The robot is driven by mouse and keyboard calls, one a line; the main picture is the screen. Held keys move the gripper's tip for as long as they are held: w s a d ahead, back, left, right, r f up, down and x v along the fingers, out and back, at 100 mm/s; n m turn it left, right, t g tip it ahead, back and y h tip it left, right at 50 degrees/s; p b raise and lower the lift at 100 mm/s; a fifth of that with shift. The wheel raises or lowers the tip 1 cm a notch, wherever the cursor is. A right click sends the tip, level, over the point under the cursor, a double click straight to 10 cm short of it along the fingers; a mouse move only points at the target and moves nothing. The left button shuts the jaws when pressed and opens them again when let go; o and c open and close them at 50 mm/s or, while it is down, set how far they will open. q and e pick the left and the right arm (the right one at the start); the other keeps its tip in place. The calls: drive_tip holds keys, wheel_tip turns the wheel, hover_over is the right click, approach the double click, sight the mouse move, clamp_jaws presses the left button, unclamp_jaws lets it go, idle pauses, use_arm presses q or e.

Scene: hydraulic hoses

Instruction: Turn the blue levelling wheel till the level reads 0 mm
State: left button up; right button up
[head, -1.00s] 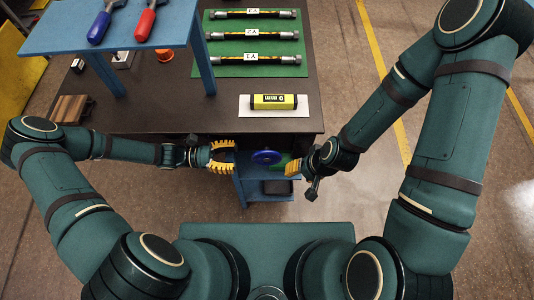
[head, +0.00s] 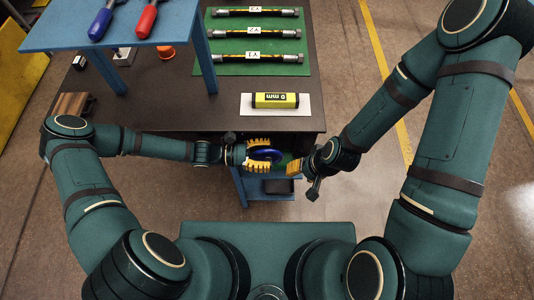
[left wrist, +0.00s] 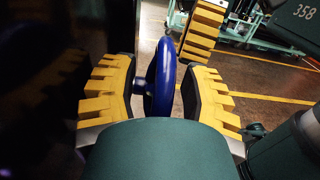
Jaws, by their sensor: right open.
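The blue levelling wheel (head: 268,154) sits at the front edge of the dark table. My left gripper (head: 262,157) is open, with its yellow fingers on either side of the wheel. In the left wrist view the wheel (left wrist: 162,78) stands between the two fingers (left wrist: 158,92), with gaps visible on both sides. The yellow level (head: 275,100) lies on a white plate on the table and its display reads 0 mm. My right gripper (head: 295,167) is open, just right of the wheel.
Several labelled hoses (head: 257,34) lie on a green mat (head: 240,70) at the back. A blue shelf (head: 165,38) with blue-handled and red-handled tools stands at upper left. An orange object (head: 165,51) is under it. A blue stand (head: 248,185) is below the wheel.

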use_arm(q)
clamp_jaws()
drive_tip(key=shift+h+b, duration=0.5)
drive_tip(key=shift+b, duration=0.05)
drive_tip(key=shift+o, duration=0.7)
unclamp_jaws()
